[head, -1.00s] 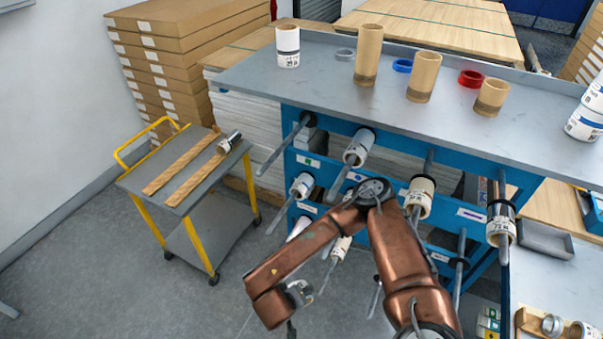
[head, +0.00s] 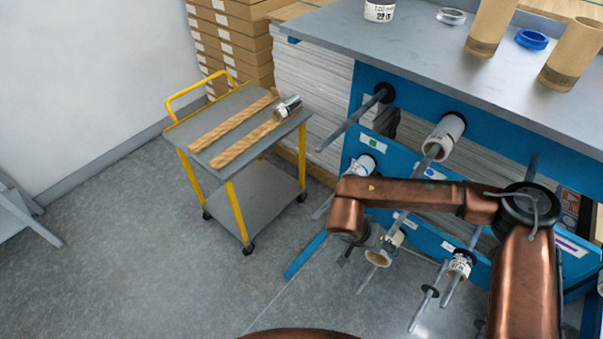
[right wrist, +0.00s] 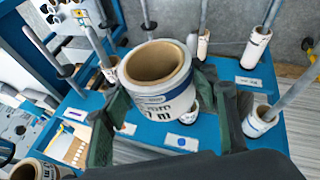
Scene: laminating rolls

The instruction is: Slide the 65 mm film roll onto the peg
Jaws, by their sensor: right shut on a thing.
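A white film roll (right wrist: 160,90) with a brown cardboard core and dark print is between the two green fingers of my right gripper (right wrist: 165,105). Its open end faces the wrist camera; I cannot read its width. In the head view my right gripper (head: 372,240) is in front of the blue rack (head: 500,130), close to its lower pegs. Gripper and nearby rolls overlap there, so I cannot pick out the held roll surely. The rack has several grey pegs; an upper-left peg (head: 350,125) is bare. My left gripper is out of view.
A roll (head: 443,137) sits on another upper peg, with more rolls on lower pegs. The grey worktop (head: 440,60) above holds cardboard tubes (head: 574,55) and a blue ring (head: 531,39). A yellow-handled trolley (head: 225,125) stands left; the floor before it is clear.

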